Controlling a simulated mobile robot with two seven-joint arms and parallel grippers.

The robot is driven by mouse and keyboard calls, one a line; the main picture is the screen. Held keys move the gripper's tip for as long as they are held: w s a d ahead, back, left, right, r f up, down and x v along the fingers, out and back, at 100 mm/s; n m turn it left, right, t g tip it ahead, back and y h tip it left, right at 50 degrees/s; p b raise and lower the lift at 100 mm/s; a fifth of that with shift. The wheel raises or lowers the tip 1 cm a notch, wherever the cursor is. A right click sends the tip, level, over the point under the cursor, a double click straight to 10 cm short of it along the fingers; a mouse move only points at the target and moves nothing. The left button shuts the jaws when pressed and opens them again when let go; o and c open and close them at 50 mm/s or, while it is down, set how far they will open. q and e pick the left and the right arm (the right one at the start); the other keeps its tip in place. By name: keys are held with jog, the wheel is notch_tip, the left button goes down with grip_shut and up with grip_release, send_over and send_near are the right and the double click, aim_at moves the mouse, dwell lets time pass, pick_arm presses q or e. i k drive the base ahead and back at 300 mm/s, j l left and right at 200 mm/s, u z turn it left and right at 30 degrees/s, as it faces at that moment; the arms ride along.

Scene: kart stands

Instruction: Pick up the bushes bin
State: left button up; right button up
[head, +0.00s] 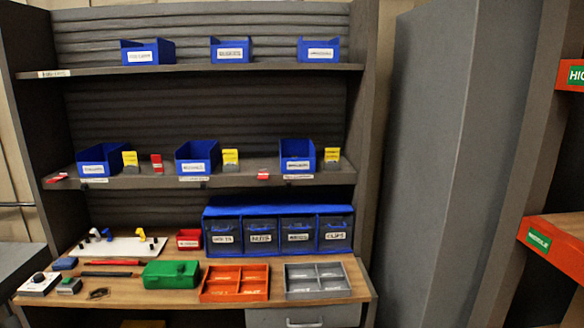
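Several blue open bins with white labels stand on a grey shelf unit, and the labels are too blurred to tell which bin is for bushes. The top shelf holds a left bin (148,52), a middle bin (232,50) and a right bin (319,50). The middle shelf holds a left bin (100,159), a middle bin (197,157) and a right bin (297,154). A blue rack (278,210) on the wooden worktop holds several dark labelled bins, one reading like nuts (260,238) and one like clips (336,236). Neither gripper is in view.
On the worktop (180,298) are a small red bin (189,239), a green box (171,275), an orange divided tray (235,283), a grey divided tray (317,281) and a white board (118,247). Yellow cards (230,157) stand between the middle-shelf bins. A tall grey panel (440,160) is at right.

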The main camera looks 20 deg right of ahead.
aim_at(199, 158)
jog(key=i+l+u, duration=0.1)
jog(key=u, duration=0.25)
jog(key=i+l+u, duration=0.4)
jog(key=u, duration=0.25)
jog(key=i, duration=0.1)
